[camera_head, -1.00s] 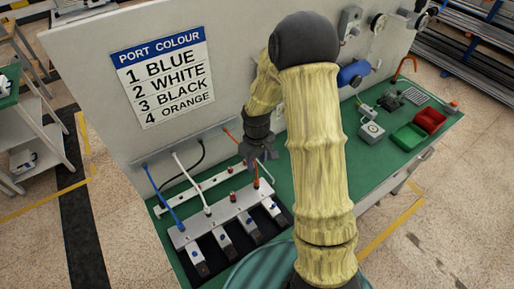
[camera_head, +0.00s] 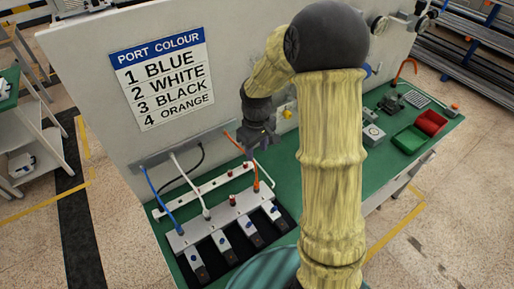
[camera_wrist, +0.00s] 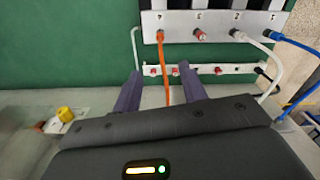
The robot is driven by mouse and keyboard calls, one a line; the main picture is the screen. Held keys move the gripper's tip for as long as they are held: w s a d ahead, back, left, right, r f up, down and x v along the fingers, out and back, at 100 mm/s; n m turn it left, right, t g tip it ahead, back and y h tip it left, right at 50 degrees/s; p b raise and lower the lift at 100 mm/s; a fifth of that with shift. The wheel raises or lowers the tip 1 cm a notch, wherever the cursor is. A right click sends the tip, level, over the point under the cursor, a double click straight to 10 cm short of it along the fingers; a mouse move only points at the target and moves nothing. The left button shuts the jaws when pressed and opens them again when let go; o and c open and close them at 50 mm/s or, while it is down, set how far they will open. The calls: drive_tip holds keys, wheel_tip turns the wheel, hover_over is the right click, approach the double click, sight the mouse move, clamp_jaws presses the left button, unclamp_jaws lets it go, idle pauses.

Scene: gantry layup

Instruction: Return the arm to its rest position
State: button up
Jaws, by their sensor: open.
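My gripper (camera_head: 262,142) is open and empty in the head view, raised in front of the wall panel above the port block. In the wrist view its two purple fingers (camera_wrist: 160,88) stand apart. The orange cable (camera_wrist: 164,75) shows between them, and I see no grip on it. The orange cable's lower end is at port 4 of the port block (camera_wrist: 222,22). My arm's yellow sleeve hides part of the bench in the head view.
The blue cable (camera_head: 161,199) and white cable (camera_head: 191,183) run to the block. Port 3 shows a red cap (camera_head: 233,200). A black cable (camera_head: 201,158) hangs behind. Green (camera_head: 408,139) and red bins (camera_head: 431,122) stand on the green bench. A sign (camera_head: 160,77) is on the panel.

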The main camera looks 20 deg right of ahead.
idle(0.4)
drive_tip(key=s+r+m+t, duration=0.2)
drive_tip(key=s+r+m, duration=0.2)
drive_tip(key=s, duration=1)
drive_tip(key=shift+s+m+t+b, duration=0.15)
drive_tip(key=shift+m+t+b, duration=0.2)
drive_tip(key=shift+m, duration=0.55)
drive_tip(key=shift+r, duration=0.1)
drive_tip(key=shift+c, duration=0.6)
idle(0.8)
